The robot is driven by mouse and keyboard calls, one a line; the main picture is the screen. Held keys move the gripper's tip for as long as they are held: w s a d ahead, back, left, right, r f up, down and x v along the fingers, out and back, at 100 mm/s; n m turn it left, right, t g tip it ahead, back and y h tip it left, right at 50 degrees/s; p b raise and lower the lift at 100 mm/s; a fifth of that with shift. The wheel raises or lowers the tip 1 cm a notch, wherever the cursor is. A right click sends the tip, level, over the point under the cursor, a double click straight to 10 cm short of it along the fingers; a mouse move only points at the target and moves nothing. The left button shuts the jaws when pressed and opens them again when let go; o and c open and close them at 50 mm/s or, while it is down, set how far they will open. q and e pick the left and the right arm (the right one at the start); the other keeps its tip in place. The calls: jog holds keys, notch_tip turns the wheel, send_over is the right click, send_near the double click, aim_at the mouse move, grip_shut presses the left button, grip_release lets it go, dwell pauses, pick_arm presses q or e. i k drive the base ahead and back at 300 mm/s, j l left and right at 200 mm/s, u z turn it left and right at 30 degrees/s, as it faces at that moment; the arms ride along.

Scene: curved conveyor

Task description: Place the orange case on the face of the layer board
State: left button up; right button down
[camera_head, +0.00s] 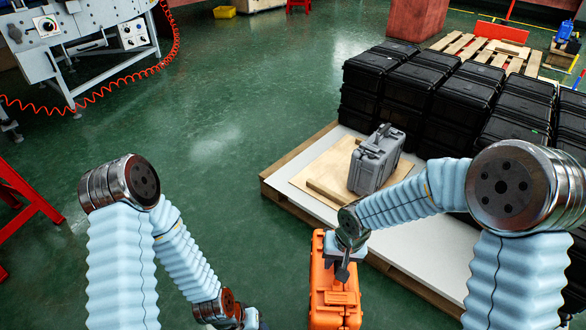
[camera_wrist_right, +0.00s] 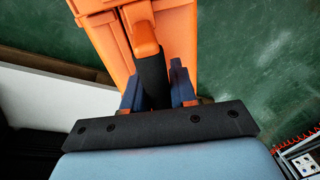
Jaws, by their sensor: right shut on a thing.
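The orange case (camera_head: 322,285) is at the bottom centre of the head view, upright, left of the pallet's near edge. My right gripper (camera_head: 343,268) is shut on its handle from above. In the right wrist view the orange case (camera_wrist_right: 184,60) fills the upper middle, its handle between the fingers of my right gripper (camera_wrist_right: 157,90). The layer board (camera_head: 305,180) seems to be the light brown sheet on the white pallet top, with a grey case (camera_head: 377,163) standing on it. My left gripper (camera_head: 240,318) is at the bottom edge, mostly cut off, its jaws not visible.
The pallet's white top (camera_head: 425,243) has bare room in front of the grey case. Black cases (camera_head: 410,85) are stacked in rows behind it. Open green floor (camera_head: 220,100) lies to the left. A red stand (camera_head: 25,200) is at the left edge.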

aim_at(339, 164)
jog(key=i+j+u, duration=0.1)
jog(key=i+u, duration=0.2)
jog(key=u, duration=0.15)
jog(key=i+u, duration=0.3)
jog(key=u, duration=0.15)
